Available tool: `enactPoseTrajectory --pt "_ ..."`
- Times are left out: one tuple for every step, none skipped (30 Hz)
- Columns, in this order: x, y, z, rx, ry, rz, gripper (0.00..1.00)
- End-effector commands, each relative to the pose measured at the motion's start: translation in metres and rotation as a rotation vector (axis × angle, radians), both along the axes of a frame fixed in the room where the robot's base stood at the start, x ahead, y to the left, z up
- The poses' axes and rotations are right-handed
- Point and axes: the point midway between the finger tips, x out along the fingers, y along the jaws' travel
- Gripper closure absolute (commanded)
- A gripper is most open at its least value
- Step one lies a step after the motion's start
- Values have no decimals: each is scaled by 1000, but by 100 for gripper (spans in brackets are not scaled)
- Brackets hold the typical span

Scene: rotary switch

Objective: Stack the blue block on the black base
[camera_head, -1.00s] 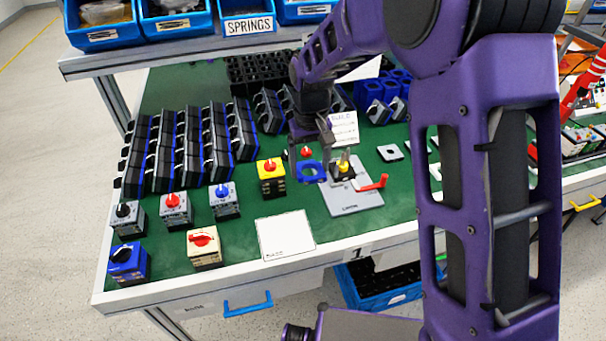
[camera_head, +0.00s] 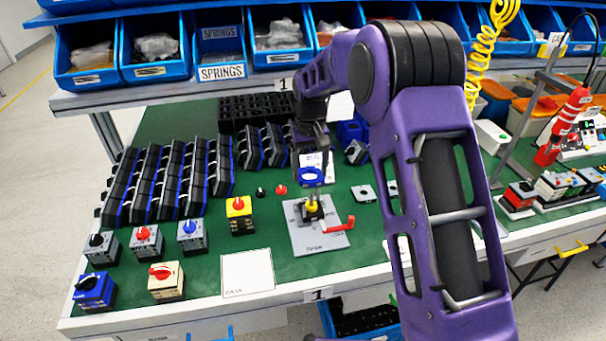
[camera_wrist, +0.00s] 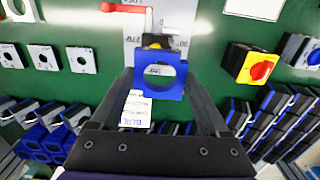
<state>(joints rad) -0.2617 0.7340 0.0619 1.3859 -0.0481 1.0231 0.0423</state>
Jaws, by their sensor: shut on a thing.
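My gripper (camera_head: 311,168) is shut on the blue block (camera_head: 303,180), a square piece with a large round hole. In the wrist view the blue block (camera_wrist: 179,92) sits between the fingertips (camera_wrist: 158,88). The black base (camera_head: 312,214) stands on a grey plate (camera_head: 300,242), with a yellow part (camera_head: 311,204) on top of it. In the head view the blue block appears behind and above the base, apart from it. In the wrist view the blue block partly hides the base, and the yellow part (camera_wrist: 153,38) shows just past its edge.
A red handle (camera_head: 341,225) sticks out at the plate's right. A yellow switch box with a red knob (camera_head: 239,215) stands to the left. Rows of black and blue housings (camera_head: 165,180) fill the table's left. A white sheet (camera_head: 247,272) lies in front.

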Motion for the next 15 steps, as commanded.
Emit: enactPoseTrajectory --pt "3 -2 1 0 -1 -4 75" --pt "4 -3 1 0 0 -6 75" --pt "5 -4 1 0 0 -8 75" --pt "6 -4 1 0 0 -9 75" --pt "6 -5 1 0 0 -10 75" --pt "7 -5 2 0 0 -11 75" --pt "7 -5 2 0 0 -11 75" --pt "7 -5 2 -1 0 -12 75" --pt "7 -6 2 -1 0 -12 75" --pt "7 -5 1 -1 0 -12 75" --pt "7 -5 1 -1 0 -12 75" --pt "7 -5 1 -1 0 -11 75" --pt "7 -5 1 -1 0 -11 75" --pt "7 -5 2 -1 0 -11 75" --pt "7 -5 2 -1 0 -11 75"
